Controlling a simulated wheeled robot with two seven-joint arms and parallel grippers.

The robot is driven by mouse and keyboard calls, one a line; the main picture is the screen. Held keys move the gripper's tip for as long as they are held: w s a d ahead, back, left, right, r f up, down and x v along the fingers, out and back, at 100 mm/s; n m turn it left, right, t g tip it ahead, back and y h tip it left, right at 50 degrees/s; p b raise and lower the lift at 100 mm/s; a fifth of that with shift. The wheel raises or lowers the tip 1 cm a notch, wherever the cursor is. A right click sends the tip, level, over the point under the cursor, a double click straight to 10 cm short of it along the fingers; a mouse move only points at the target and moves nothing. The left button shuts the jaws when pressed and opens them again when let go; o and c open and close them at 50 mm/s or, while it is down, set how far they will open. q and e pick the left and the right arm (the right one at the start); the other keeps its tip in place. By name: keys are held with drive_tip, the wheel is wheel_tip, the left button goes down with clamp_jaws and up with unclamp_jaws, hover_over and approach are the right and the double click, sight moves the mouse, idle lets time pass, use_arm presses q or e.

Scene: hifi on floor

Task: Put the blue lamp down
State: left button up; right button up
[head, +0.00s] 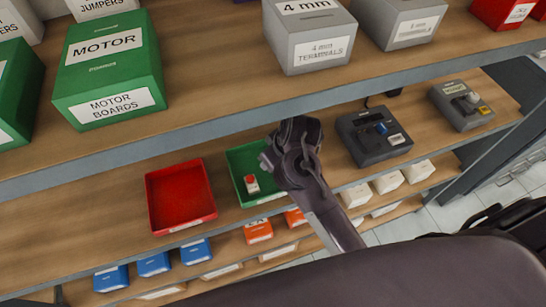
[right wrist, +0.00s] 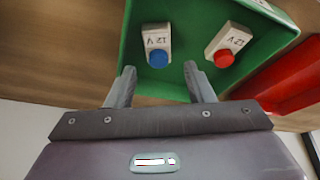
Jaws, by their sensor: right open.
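A red lamp (right wrist: 224,50) on a similar white block lies in the same tray, to the right. In the head view my right gripper (head: 280,152) is over the right side of the green tray (head: 240,160) and hides the blue lamp. My left gripper is not in view.
An empty red tray (head: 180,197) stands left of the green tray. A dark device (head: 374,138) with a blue knob stands to the right. The upper shelf (head: 215,85) holds a green box (head: 110,70) and grey boxes (head: 310,40). Small bins line the lower shelf.

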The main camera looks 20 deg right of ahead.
drive_tip(key=v, duration=0.5)
drive_tip(key=shift+r, duration=0.2)
drive_tip(key=shift+f, duration=0.1)
